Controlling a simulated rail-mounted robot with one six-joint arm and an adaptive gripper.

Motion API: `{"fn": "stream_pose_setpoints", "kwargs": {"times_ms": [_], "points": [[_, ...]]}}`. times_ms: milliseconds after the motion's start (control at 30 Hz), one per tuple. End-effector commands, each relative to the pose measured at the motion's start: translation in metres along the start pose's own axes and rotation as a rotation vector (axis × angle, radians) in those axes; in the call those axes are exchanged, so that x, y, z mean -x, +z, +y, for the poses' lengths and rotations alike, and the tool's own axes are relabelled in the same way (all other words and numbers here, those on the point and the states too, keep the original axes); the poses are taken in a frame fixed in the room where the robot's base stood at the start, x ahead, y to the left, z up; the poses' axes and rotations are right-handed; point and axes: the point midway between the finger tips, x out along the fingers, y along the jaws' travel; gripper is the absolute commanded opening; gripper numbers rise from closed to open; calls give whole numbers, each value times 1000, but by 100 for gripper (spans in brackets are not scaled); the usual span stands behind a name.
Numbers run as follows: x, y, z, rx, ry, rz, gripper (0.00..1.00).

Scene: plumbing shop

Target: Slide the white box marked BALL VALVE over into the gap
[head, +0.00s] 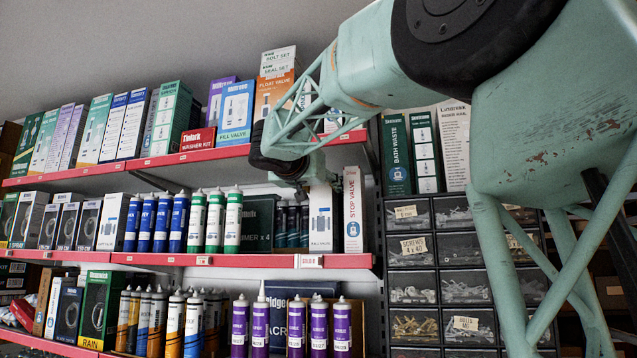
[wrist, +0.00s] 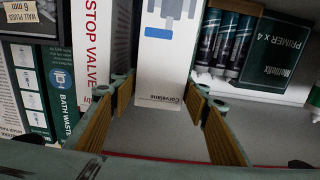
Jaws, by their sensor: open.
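The white box marked BALL VALVE (head: 321,222) stands upright on the middle shelf, left of the white STOP VALVE box (head: 353,212). In the wrist view the box (wrist: 166,60) shows a valve picture and a blue label. My gripper (wrist: 160,100) is open, with one finger on each side of the box's near end; I cannot tell whether either touches it. In the head view my gripper (head: 300,190) is at the box's upper left, its fingertips partly hidden. An open stretch of shelf front lies left of the box, before set-back dark tubes (head: 292,222).
A dark PRIMER x 4 box (head: 258,222) stands back in the open stretch. White tubes with green labels (head: 233,220) bound it on the left. The STOP VALVE box (wrist: 92,45) is close beside one finger in the wrist view. The upper shelf (head: 200,156) is above my gripper.

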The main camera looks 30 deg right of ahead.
Motion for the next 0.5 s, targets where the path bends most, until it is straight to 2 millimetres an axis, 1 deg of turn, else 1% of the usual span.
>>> {"fn": "stream_pose_setpoints", "kwargs": {"times_ms": [100,200,500], "points": [[-12,-1,1,0,1,0,42],[-18,-1,0,0,1,0,42],[-24,0,0,-1,0,0,42]]}}
